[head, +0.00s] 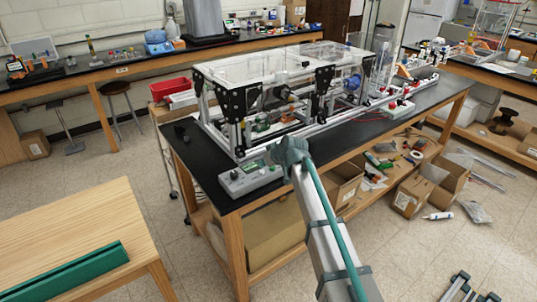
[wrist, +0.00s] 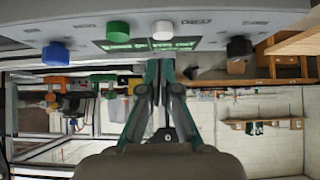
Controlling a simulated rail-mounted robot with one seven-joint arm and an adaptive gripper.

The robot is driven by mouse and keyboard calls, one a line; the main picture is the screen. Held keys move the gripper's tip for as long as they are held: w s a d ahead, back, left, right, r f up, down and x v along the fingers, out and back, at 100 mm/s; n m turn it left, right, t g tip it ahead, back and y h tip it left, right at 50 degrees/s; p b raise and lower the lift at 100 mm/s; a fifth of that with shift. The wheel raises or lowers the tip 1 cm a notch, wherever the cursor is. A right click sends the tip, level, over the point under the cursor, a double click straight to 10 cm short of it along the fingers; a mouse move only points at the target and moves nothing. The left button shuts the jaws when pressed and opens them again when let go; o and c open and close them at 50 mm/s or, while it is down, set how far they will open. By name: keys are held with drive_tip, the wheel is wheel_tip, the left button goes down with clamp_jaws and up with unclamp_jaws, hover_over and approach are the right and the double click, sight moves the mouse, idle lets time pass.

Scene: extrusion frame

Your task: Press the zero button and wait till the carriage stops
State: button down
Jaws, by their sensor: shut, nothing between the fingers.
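A grey control box (head: 252,180) sits at the front edge of the black bench, beside the extrusion frame (head: 240,125). In the wrist view, upside down, its panel (wrist: 270,20) has a green display (wrist: 125,47), a green knob (wrist: 118,30), a white button (wrist: 162,30), a blue knob (wrist: 55,54) and a black knob (wrist: 239,48). A label beside the white button seems to read ZERO. My gripper (wrist: 159,64) is shut and empty, its fingertips in line with the white button; I cannot tell whether they touch. The head view hides the fingers behind my arm. The carriage is not clear.
The extrusion frame with clear panels fills the middle of the black bench (head: 215,178). A red bin (head: 172,88) stands behind it at left. Cardboard boxes (head: 340,185) lie below the bench. A wooden table (head: 75,225) with a green bar stands at front left.

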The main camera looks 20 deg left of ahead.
sight(262, 172)
drive_tip(key=shift+f+p, duration=0.3)
drive_tip(key=shift+f, duration=0.85)
